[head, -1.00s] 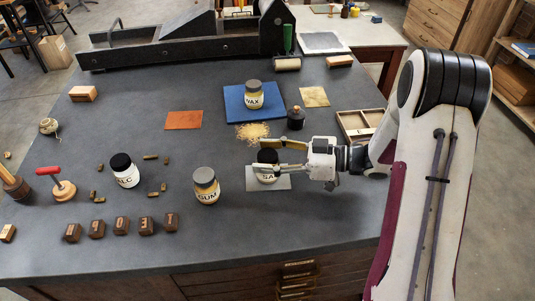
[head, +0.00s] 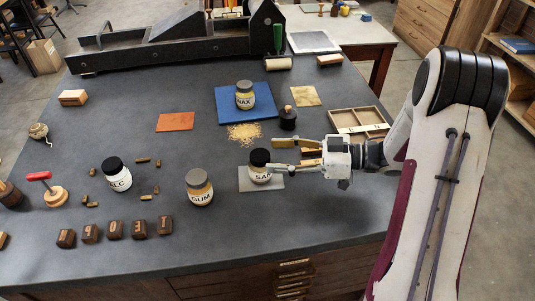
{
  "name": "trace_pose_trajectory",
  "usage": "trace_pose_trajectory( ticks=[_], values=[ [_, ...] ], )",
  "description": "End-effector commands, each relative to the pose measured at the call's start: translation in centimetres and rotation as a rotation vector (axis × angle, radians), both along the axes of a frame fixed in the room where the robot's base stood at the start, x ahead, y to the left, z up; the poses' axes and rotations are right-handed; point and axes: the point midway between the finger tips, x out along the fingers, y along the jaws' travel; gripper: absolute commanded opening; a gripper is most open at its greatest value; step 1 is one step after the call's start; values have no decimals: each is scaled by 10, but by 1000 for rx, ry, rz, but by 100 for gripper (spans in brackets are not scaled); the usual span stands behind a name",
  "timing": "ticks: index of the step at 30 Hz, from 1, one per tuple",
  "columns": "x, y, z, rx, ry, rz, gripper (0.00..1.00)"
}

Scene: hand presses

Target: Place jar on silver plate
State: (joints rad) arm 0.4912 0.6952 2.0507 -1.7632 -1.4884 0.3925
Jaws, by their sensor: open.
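A small jar with a black lid and a label reading "SA" (head: 260,168) stands upright on the silver plate (head: 274,184), near the front of the table. My gripper (head: 284,154) is open just to the right of this jar, its fingers pointing left, apart from the jar as far as I can tell. Other jars stand nearby: the GUM jar (head: 199,188) to the left, the jar with a label ending in "LC" (head: 117,174) further left, and the WAX jar (head: 245,96) on the blue plate (head: 228,107).
An orange plate (head: 175,122) and a gold plate (head: 306,95) lie flat further back. A dark bottle (head: 288,119) and a wooden compartment tray (head: 350,119) stand close behind my gripper. Loose crumbs (head: 244,134) and several wooden letter blocks (head: 114,230) are also on the table.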

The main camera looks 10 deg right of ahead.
Motion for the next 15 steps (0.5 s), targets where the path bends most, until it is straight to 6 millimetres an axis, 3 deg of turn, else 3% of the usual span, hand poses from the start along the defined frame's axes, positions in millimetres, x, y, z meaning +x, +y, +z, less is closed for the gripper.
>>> trace_pose_trajectory(
  ticks=[9,15],
  values=[
    [-14,-41,6,0,-1,-4,51],
    [-20,-57,9,0,0,-1,51]
  ],
)
